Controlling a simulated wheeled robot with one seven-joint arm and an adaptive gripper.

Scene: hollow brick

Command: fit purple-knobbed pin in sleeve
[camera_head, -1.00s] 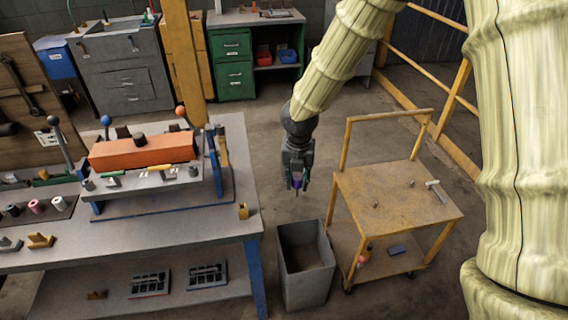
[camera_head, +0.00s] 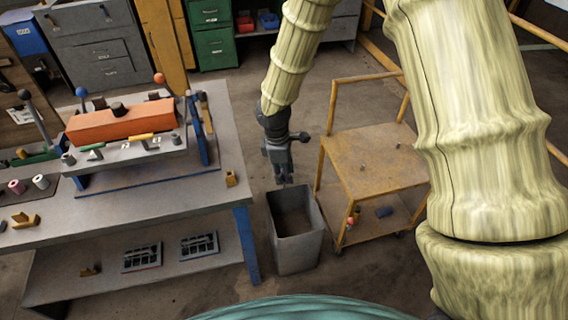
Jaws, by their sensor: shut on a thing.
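My gripper (camera_head: 284,176) hangs fingers down above the grey bin, between the workbench and the yellow cart. It is small in the view, and its fingers are close together. The purple knob of the pin it holds, seen between the fingers a second ago, cannot be made out now. On the workbench (camera_head: 215,180) stands a fixture with an orange block (camera_head: 120,121). A pale rail (camera_head: 125,155) along its front carries a green-handled piece (camera_head: 92,148), a yellow-handled piece (camera_head: 140,138) and small grey cylinders. I cannot tell which part is the sleeve.
The open grey bin (camera_head: 297,248) stands on the floor below my gripper. Levers with ball tops (camera_head: 159,78) rise around the fixture.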

